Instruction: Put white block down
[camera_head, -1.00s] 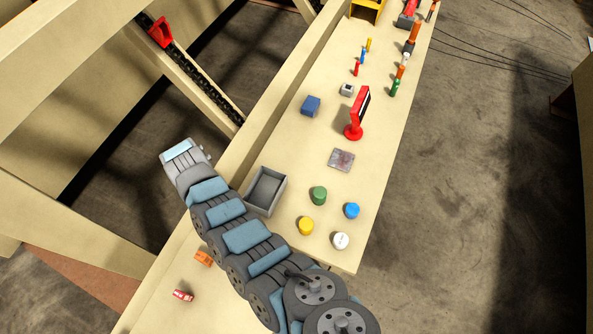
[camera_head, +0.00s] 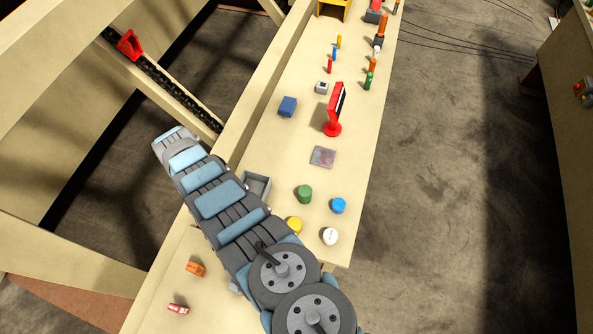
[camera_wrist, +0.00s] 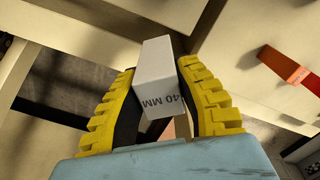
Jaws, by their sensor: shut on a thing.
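The white block (camera_wrist: 158,75), marked "40 MM", shows in the wrist view between the two yellow-padded fingers of my gripper (camera_wrist: 160,98). The gripper is shut on it, one finger on each side, and the block sticks out past the fingertips. Pale beams and dark floor show behind it. In the head view my arm reaches up and left across the table edge; the gripper and the block are hidden there.
The long table (camera_head: 287,150) carries a grey tray (camera_head: 262,183) partly behind my arm. Green (camera_head: 304,194), blue (camera_head: 339,205), yellow (camera_head: 294,225) and white (camera_head: 330,236) round pieces stand nearby. A red stand (camera_head: 334,115) rises farther along. An orange block (camera_head: 196,268) lies at lower left.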

